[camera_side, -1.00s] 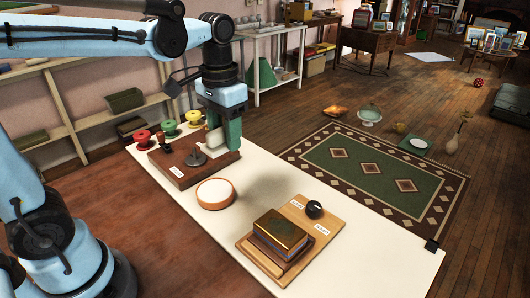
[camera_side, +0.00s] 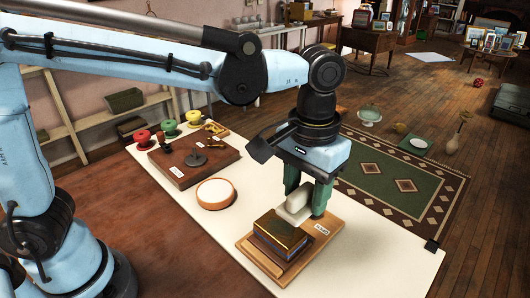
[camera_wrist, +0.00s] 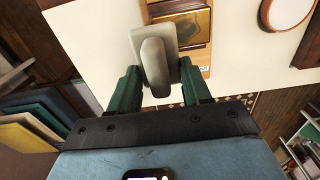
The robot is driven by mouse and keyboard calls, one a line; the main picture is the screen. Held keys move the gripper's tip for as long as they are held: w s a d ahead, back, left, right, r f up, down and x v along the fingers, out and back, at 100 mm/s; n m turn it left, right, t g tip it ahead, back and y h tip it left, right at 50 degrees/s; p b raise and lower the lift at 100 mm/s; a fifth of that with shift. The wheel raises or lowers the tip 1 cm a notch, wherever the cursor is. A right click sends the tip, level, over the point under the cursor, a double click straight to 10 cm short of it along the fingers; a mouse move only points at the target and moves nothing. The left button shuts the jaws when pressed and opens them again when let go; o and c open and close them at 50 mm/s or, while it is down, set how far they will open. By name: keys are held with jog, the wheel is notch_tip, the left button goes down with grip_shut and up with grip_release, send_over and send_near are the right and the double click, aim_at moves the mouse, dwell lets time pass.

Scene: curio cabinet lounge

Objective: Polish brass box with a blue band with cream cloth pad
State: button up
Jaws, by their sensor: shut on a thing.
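The brass box with a blue band (camera_side: 280,233) sits on a wooden board (camera_side: 246,246) near the front of the white table. Its top looks brownish gold, and it also shows in the wrist view (camera_wrist: 199,26), partly behind the pad. My gripper (camera_side: 305,205) has green fingers and is shut on the cream cloth pad (camera_side: 295,208). The pad is held just behind and to the right of the box, seemingly above the board. In the wrist view the pad (camera_wrist: 153,62) sits between the fingers. I cannot tell whether it touches the box.
A round white-topped dish with an orange-brown rim (camera_side: 215,193) stands left of the board. A dark wooden board (camera_side: 182,178) with a grey disc lies farther back. Red (camera_side: 143,138) and green (camera_side: 170,127) spools stand at the table's far end.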

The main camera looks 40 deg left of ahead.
send_over(301, 235)
jog(key=shift+a+f, duration=0.1)
jog(key=shift+f, duration=2.7)
notch_tip(301, 235, down, 2)
jog(key=shift+f, duration=0.1)
jog(key=shift+a+f, duration=0.15)
jog(key=shift+a, duration=0.65)
jog(key=shift+c, duration=0.5)
jog(key=shift+a, duration=3)
jog(key=shift+d, duration=3.9)
jog(key=shift+a+r, duration=0.1)
jog(key=shift+r, duration=4.15)
jog(key=shift+f, duration=0.25)
